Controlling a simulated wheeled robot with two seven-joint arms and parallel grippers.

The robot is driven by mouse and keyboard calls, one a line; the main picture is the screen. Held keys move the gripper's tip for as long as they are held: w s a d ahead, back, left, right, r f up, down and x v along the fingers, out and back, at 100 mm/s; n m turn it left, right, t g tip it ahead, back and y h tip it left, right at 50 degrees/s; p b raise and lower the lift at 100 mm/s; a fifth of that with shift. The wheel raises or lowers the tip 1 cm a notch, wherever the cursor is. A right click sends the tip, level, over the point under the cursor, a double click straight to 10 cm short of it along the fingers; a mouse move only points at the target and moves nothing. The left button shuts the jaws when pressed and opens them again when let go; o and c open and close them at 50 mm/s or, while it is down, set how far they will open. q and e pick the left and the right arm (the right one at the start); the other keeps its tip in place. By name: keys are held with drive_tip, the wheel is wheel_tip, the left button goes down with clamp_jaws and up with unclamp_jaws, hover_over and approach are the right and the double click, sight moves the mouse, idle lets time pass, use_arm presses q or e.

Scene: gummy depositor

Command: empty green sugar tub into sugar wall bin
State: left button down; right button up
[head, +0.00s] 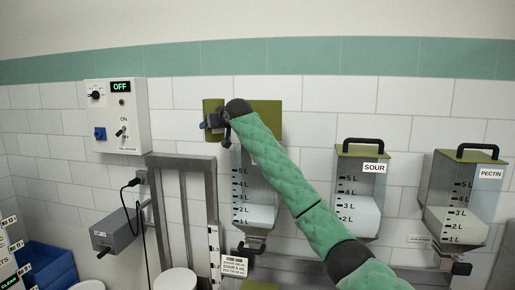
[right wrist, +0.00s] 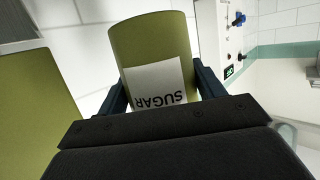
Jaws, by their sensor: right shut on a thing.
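The olive-green sugar tub (right wrist: 149,42), with a white SUGAR label, is clamped between the two dark fingers of my right gripper (right wrist: 162,85). In the head view the tub (head: 211,105) is up against the white wall tiles, left of the raised olive lid (head: 264,112) of the leftmost wall bin (head: 254,207). My right gripper (head: 214,122) is above that bin's upper left corner. The bin holds pale contents to about the 2 L mark; its label and mouth are hidden by my right arm. The tub's contents are not visible. My left gripper is out of view.
The SOUR bin (head: 359,199) and PECTIN bin (head: 462,193) hang to the right with lids closed. A white control box (head: 117,130) reading OFF is at left. A grey metal frame (head: 183,168) stands below the tub's left, with blue crates (head: 47,264) further left.

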sight(214, 111)
wheel_tip(214, 111, up, 2)
drive_tip(key=shift+a+r, duration=0.15)
drive_tip(key=shift+r, duration=1.25)
drive_tip(key=s+b, duration=0.3)
drive_tip(key=s, duration=0.5)
drive_tip(key=shift+a+b, duration=0.3)
